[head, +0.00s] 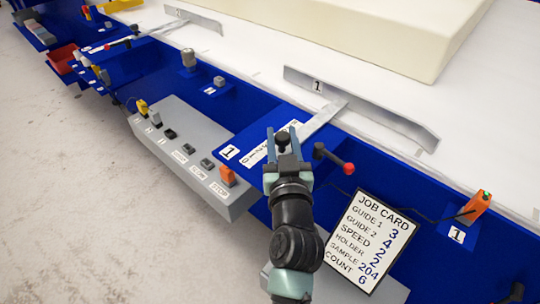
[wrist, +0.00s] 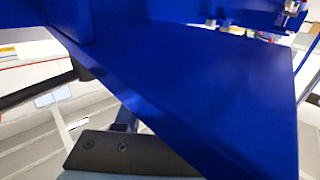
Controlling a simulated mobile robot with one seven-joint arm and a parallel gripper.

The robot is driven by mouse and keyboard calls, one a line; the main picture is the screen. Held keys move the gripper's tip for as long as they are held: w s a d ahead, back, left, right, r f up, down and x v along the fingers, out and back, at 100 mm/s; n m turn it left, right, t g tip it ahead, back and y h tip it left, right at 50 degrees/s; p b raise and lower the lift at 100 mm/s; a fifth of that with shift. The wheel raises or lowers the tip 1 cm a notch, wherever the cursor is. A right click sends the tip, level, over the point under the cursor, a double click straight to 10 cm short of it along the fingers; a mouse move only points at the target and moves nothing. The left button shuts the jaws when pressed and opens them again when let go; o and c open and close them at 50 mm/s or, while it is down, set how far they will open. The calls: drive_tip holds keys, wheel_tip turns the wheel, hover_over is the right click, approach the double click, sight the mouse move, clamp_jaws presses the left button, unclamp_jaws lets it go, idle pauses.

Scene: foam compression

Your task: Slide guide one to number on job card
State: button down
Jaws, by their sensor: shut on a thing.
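Guide one is a long metal fence (head: 375,108) marked 1, lying on the white table. A metal bar (head: 322,120) runs from it to a blue plate with a white scale strip (head: 254,156) and a label 1 (head: 230,152). My gripper (head: 282,134) is shut on a dark knob (head: 283,141) at the bar's near end, beside the strip. The strip's numbers are too small to read. The job card (head: 371,236) reads Guide 1: 3. In the wrist view a blue panel (wrist: 200,85) fills most of the picture and the knob is hidden.
A lever with a red ball (head: 348,168) stands just right of my gripper. A grey switch box (head: 185,155) is on the left. A large pale foam block (head: 400,30) lies behind guide one. A second guide (head: 195,20) is farther back. An orange device (head: 476,207) is at right.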

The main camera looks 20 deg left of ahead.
drive_tip(key=shift+w+d, duration=0.2)
drive_tip(key=shift+w, duration=0.2)
drive_tip(key=c, duration=0.5)
unclamp_jaws()
drive_tip(key=v, duration=1.3)
drive_tip(key=shift+r+b, duration=0.1)
drive_tip(key=shift+b, duration=0.25)
